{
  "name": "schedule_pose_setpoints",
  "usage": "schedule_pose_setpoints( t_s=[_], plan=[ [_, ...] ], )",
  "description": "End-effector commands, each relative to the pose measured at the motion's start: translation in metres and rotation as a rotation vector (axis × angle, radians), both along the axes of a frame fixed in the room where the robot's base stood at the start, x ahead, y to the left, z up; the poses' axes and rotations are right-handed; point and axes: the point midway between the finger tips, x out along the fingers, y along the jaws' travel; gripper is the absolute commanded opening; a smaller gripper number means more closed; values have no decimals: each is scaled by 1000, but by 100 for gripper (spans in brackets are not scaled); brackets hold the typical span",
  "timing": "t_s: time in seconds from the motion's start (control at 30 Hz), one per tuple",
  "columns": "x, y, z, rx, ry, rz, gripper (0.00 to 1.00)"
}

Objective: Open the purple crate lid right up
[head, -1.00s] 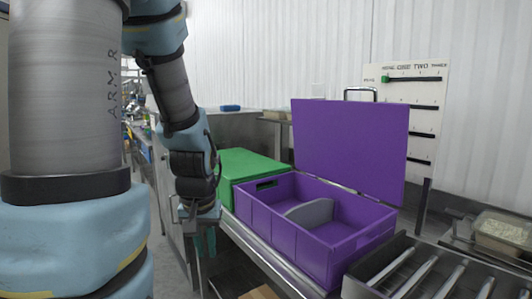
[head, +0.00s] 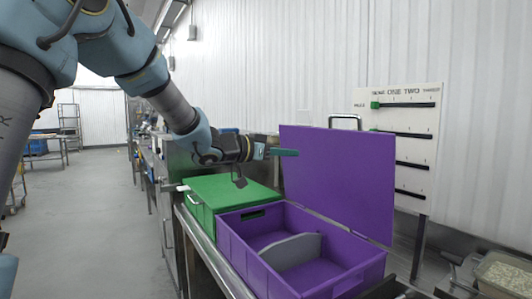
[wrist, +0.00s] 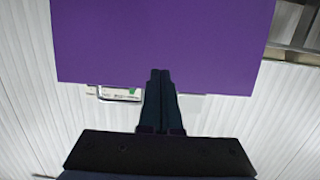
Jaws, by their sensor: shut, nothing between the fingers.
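The purple crate (head: 340,283) stands open, with a grey curved divider (head: 290,250) inside. Its purple lid (head: 338,180) stands up, leaning slightly back along the crate's far side. My gripper (head: 285,152) is shut and empty, its teal fingers level at the lid's upper left part. In the wrist view the closed fingertips (wrist: 160,72) overlap the edge of the lid (wrist: 165,35). I cannot tell whether they touch it.
A closed green crate (head: 235,190) with a pale handle stands left of the purple one. A board with slider rows (head: 405,120) stands behind the lid. A container of pale grains (head: 505,275) is at the right. Open floor lies to the left.

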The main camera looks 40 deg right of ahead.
Motion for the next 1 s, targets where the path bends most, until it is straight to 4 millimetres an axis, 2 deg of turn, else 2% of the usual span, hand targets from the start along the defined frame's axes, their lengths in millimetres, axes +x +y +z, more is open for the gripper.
schedule_pose_setpoints(
  t_s=[0.33, 0.5, 1.0],
  plan=[
    [-5, -57, -11, -1, 1, -3, 0],
    [-5, -80, -10, 0, 1, 0, 0],
    [-6, -109, -11, 0, 0, 1, 0]
  ],
)
